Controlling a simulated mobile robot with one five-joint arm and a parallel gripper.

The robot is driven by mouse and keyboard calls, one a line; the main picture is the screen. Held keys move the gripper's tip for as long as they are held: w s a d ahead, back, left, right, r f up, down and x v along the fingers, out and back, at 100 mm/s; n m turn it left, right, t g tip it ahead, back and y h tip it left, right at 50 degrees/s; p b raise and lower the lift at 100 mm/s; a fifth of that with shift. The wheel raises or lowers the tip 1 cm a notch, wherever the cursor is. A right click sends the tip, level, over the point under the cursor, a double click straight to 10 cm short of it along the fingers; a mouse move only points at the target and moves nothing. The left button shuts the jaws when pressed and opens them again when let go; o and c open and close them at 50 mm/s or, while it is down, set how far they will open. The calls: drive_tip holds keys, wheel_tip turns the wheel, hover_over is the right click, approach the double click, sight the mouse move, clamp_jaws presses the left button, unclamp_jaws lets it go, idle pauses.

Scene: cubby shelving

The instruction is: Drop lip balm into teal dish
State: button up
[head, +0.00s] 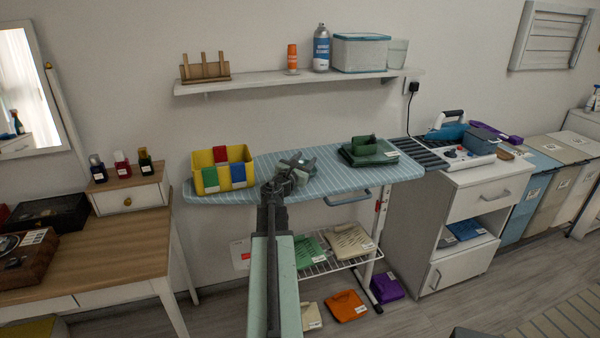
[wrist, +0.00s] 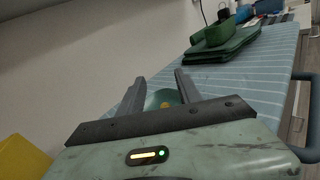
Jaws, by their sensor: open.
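My gripper (head: 300,165) is open over the middle of the striped ironing board. In the wrist view its two fingers (wrist: 160,85) stand apart. A rounded teal thing, which looks like the teal dish (wrist: 172,95), shows between and beyond the fingers. A small yellowish thing (wrist: 165,105) shows at it, possibly the lip balm; I cannot tell whether it lies inside. My gripper body hides their lower part. In the head view my gripper covers that spot, and I cannot make out the dish or the lip balm there.
A yellow bin (head: 239,155) with coloured items stands at the left of the ironing board (head: 330,185). A green container (head: 363,144) sits on green folded pieces (head: 372,157) at the right. A wall shelf (head: 260,84) hangs above. The board's front right is clear.

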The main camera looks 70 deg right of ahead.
drive_tip(key=a, duration=0.7)
drive_tip(key=shift+w+a, duration=0.15)
drive_tip(key=shift+a, duration=0.1)
